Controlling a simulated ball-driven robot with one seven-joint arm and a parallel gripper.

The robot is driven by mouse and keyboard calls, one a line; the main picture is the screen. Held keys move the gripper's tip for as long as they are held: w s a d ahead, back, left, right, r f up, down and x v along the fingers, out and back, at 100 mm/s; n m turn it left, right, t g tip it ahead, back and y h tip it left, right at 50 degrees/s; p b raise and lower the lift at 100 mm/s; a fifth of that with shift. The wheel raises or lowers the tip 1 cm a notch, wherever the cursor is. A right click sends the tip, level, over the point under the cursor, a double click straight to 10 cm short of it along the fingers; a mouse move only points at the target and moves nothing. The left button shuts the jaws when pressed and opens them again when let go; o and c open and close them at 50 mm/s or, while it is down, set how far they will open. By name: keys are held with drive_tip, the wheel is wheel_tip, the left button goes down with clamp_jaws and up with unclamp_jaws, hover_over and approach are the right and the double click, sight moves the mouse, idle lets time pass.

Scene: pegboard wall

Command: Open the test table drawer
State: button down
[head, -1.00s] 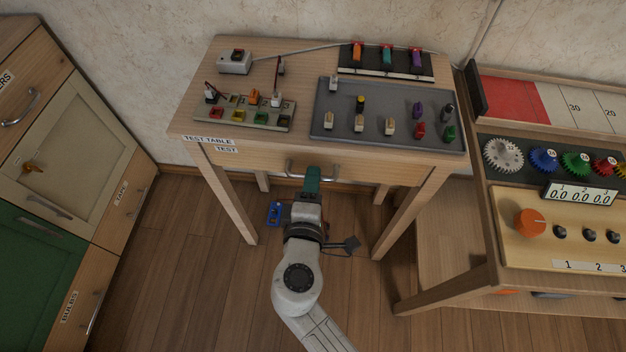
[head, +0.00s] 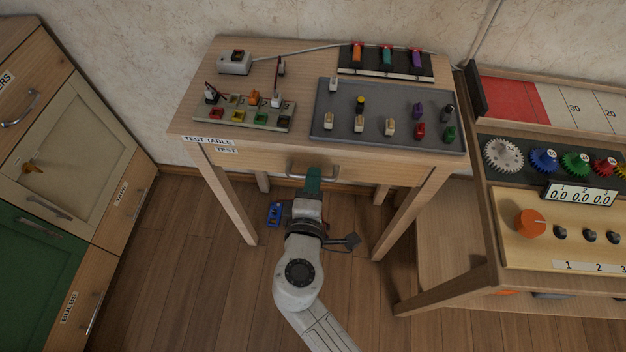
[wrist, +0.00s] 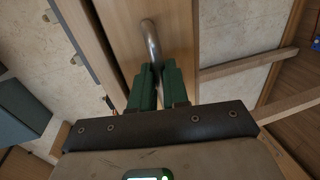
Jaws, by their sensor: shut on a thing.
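The test table (head: 190,120) stands against the wall in the head view, with its name label on the front edge. Its drawer (head: 260,161) is the wooden front under the tabletop and looks closed or nearly so. A curved metal handle (head: 300,165) is on the drawer front. My gripper (head: 313,172) is at this handle, its green fingers pointing toward the drawer. In the wrist view the two green fingers (wrist: 158,72) are shut on the handle (wrist: 150,38), with the bar running between their tips.
A grey board (head: 345,135) with several small parts and a switch block (head: 240,115) lie on the tabletop. Cabinets (head: 75,150) stand at the left and a console table (head: 500,230) at the right.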

drive_tip(key=shift+s, duration=0.15)
drive_tip(key=f+v, duration=0.2)
drive_tip(key=v, duration=0.7)
drive_tip(key=s+f+v, duration=0.1)
drive_tip(key=f+v, duration=0.1)
drive_tip(key=v, duration=0.8)
drive_tip(key=shift+s, duration=0.2)
drive_tip(key=c, duration=1.1)
unclamp_jaws()
drive_tip(key=shift+c, duration=0.2)
drive_tip(key=v, duration=1)
drive_tip(key=shift+s, duration=0.35)
drive_tip(key=shift+r, duration=0.1)
